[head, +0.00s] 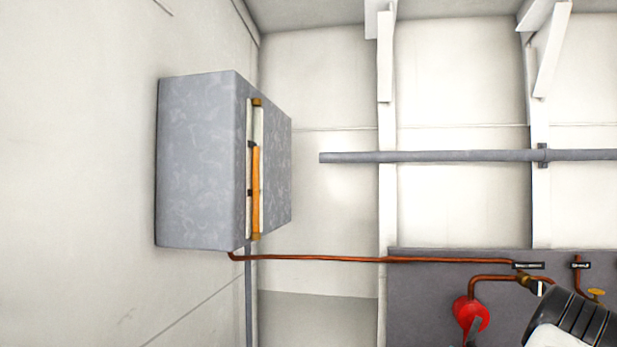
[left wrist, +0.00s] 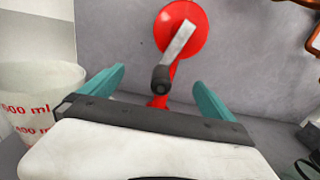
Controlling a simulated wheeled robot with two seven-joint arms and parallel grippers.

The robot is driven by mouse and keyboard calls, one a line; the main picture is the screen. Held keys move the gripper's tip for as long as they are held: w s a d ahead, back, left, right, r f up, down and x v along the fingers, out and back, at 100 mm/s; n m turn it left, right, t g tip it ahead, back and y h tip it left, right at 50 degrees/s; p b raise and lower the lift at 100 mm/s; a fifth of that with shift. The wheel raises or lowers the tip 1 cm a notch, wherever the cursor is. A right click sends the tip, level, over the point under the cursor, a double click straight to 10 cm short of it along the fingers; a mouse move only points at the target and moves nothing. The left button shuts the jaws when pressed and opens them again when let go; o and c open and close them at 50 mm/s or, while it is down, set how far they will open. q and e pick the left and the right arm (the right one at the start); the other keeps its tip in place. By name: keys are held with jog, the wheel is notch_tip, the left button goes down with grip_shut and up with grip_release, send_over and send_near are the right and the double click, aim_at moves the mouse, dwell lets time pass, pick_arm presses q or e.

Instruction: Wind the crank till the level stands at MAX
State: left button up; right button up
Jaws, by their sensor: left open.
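A red pump (head: 470,314) with a grey crank arm (left wrist: 180,47) sits low right in the head view and top centre in the left wrist view. The crank's dark knob (left wrist: 161,79) hangs at the arm's lower end. My left gripper (left wrist: 159,76) is open, its teal fingers either side of the knob in the picture; I see no contact. A grey tank (head: 197,160) on the wall carries an upright sight gauge (head: 256,165). Its orange column tops out about level with the upper of two dark marks; no lettering is readable. My right gripper is not in view.
A copper pipe (head: 330,259) runs from the tank to a grey panel (head: 425,290) behind the pump. A brass valve (head: 596,293) is at the right. A clear measuring jug (left wrist: 38,95) with red markings stands left of my left gripper.

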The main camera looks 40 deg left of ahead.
pick_arm(q)
jog(key=v, duration=0.8)
jog(key=shift+s+d, duration=0.15)
jog(key=shift+d, duration=0.05)
dwell(0.4)
jog(key=s+a+r+n+g, duration=0.3)
jog(key=s+a+n+g, duration=0.1)
jog(key=s+n, duration=0.25)
jog(key=s+a+r+n+g+y, duration=0.1)
jog(key=s+a+r+n+g, duration=0.3)
jog(key=s, duration=0.3)
jog(key=s+a+r+n+g, duration=0.2)
jog(key=s+a+n+g, duration=0.15)
jog(key=s+n, duration=0.3)
jog(key=s+d+r+n+t+h, duration=0.1)
jog(key=s+d+r+n+h, duration=0.4)
jog(key=s+d, duration=0.4)
jog(key=s+d+r+n+t+h, duration=0.1)
jog(key=s+d+r+n+h, duration=0.4)
jog(key=s+d+h, duration=0.3)
jog(key=s+d+n, duration=0.1)
jog(key=s+d, duration=0.1)
jog(key=s, duration=0.1)
jog(key=shift+r+n+t, duration=0.15)
jog(key=shift+n+t, duration=0.15)
jog(key=shift+t, duration=0.05)
jog(key=shift+d, duration=0.15)
dwell(0.5)
